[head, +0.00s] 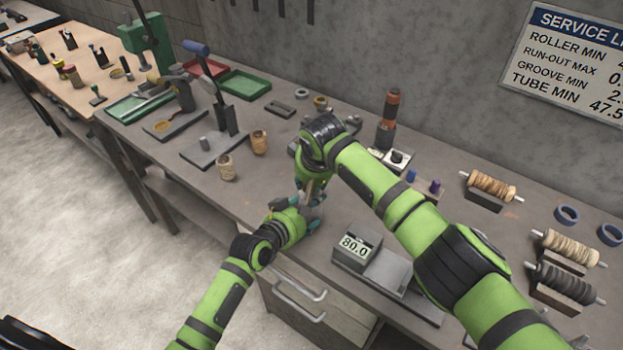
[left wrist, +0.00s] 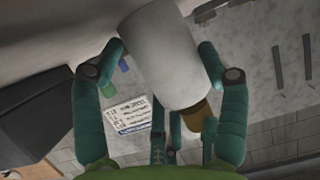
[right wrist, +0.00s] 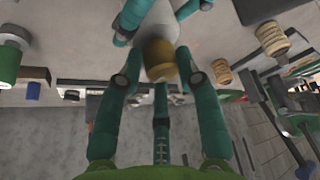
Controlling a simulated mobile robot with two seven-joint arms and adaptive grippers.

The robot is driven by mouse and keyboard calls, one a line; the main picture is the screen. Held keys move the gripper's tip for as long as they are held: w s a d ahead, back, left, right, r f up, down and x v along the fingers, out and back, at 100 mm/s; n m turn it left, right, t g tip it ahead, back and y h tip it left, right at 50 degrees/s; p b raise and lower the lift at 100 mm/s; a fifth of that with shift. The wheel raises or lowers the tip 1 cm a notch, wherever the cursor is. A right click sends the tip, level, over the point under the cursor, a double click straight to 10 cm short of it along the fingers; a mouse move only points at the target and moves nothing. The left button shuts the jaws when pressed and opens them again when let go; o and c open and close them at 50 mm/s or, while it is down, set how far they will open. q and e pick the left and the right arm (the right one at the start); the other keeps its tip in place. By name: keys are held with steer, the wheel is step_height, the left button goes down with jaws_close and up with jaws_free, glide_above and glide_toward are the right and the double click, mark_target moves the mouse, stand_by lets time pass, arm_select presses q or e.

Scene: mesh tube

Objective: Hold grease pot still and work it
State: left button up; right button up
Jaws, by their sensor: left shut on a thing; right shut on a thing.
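The grease pot shows in the left wrist view as a pale grey-white cylinder (left wrist: 165,65) with a brass-coloured cap (left wrist: 196,115) at one end. My left gripper (head: 299,212) is shut on the pot's pale body, with one finger on each side. In the right wrist view the brass cap (right wrist: 160,62) sits between the fingers of my right gripper (right wrist: 160,52), which is shut on it. The pale body (right wrist: 160,20) continues beyond the cap, with my left fingers around it. In the head view both grippers meet near the bench's front edge and largely hide the pot.
Two thread spools (head: 227,167) and a lever press (head: 220,120) stand to the left. Wound rollers on stands (head: 490,186) lie at the right. A drawer (head: 300,292) is below the bench edge.

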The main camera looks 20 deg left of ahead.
steer(key=shift+s+a+m+h, duration=0.15)
steer(key=shift+a+m, duration=0.05)
steer(key=shift+m, duration=0.35)
steer(key=shift+s+a+m+h, duration=0.1)
steer(key=shift+a+m+h, duration=0.1)
steer(key=shift+m, duration=0.35)
steer(key=o, duration=1.1)
steer(key=shift+w, duration=0.1)
steer(key=shift+w+d+f, duration=0.1)
steer(key=shift+d, duration=0.15)
